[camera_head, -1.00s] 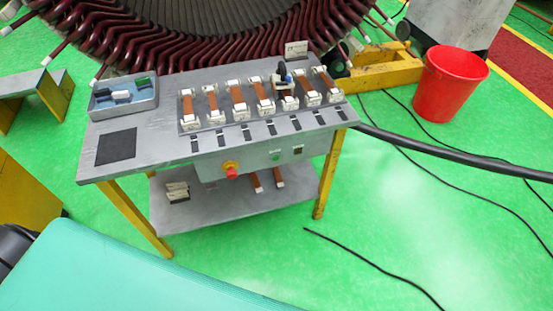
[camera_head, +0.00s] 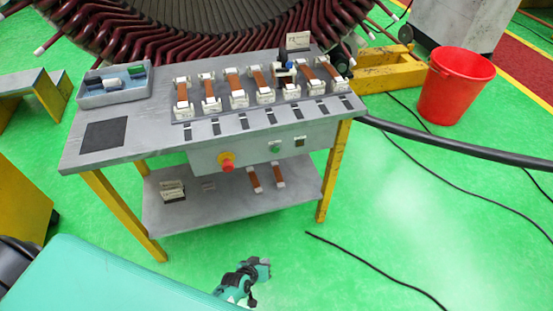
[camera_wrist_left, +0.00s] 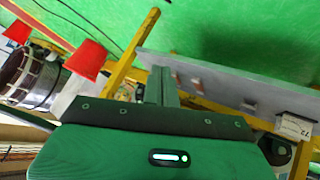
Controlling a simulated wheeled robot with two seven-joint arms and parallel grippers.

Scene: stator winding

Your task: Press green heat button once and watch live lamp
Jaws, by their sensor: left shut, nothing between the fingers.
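The green button (camera_head: 275,149) is on the grey front panel (camera_head: 205,158) under the table top, between a red knob on a yellow base (camera_head: 227,162) and a small dark square fitting (camera_head: 300,142). I cannot tell whether that fitting is the live lamp, and no lit lamp stands out. My left gripper (camera_head: 264,266) is low in the head view, in front of the table and below the button, well apart from the panel. It is shut and empty. It also shows in the left wrist view (camera_wrist_left: 164,84), with the table's lower shelf nearby. My right gripper is not in view.
The table top (camera_head: 150,143) carries a row of orange-brown strips in white holders and a blue-grey tray (camera_head: 113,95). The stator (camera_head: 180,30) stands behind. A red bucket (camera_head: 452,88) and black cables lie to the right. The green floor in front is mostly clear.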

